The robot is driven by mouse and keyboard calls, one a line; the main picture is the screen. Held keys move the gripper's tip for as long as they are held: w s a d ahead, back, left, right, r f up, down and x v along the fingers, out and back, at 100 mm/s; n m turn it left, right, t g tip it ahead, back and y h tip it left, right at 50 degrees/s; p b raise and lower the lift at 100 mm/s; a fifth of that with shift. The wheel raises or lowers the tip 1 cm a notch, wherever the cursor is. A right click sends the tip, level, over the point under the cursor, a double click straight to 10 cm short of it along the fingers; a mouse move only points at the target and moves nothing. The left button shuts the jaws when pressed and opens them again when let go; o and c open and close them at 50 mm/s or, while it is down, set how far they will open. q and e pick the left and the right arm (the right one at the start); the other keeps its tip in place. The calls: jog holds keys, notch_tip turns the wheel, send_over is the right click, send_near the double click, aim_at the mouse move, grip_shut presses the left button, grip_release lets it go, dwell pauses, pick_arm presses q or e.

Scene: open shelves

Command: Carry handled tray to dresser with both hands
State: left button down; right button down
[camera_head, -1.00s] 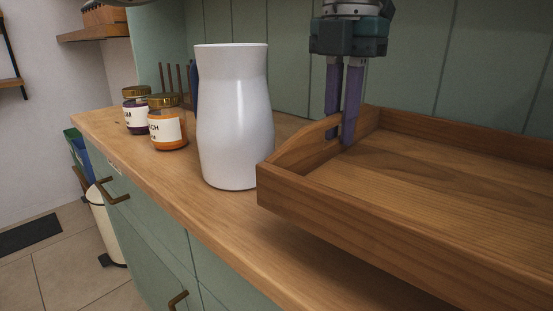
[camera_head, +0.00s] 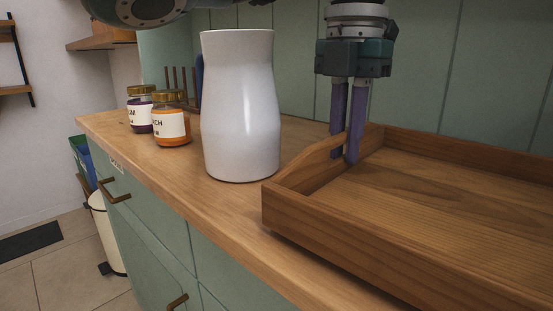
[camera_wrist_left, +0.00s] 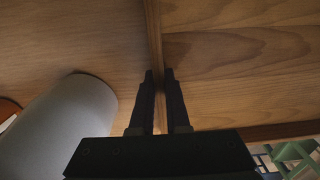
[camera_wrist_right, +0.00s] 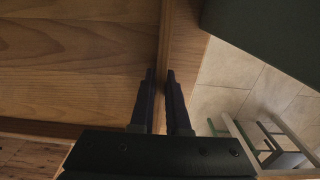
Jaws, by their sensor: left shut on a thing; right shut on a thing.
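The wooden handled tray (camera_head: 450,195) fills the right of the head view, empty where it shows. Its left end wall has a raised handle. My left gripper (camera_head: 351,160) points down and is shut on that handle wall; the left wrist view shows its fingers (camera_wrist_left: 159,75) on either side of the wall. In the right wrist view my right gripper (camera_wrist_right: 160,75) is shut on the tray's opposite end wall (camera_wrist_right: 178,45). My right gripper is outside the head view. The dresser cannot be made out for certain.
A white vase (camera_head: 240,110) stands on the wooden counter (camera_head: 190,170) just left of the tray, close to its corner. Two labelled jars (camera_head: 171,125) and a dark rack stand farther left. Green drawers with handles (camera_head: 113,190) lie below. Floor shows at lower left.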

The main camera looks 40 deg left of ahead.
pick_arm(q)
jog(key=shift+f+b, duration=0.3)
jog(key=shift+f, duration=0.25)
pick_arm(e)
jog(key=shift+f, duration=0.55)
pick_arm(q)
jog(key=c, duration=0.9)
grip_release()
jog(key=shift+r, duration=0.1)
pick_arm(e)
jog(key=c, duration=0.9)
grip_release()
jog(key=shift+r, duration=0.1)
pick_arm(q)
jog(key=shift+r, duration=0.15)
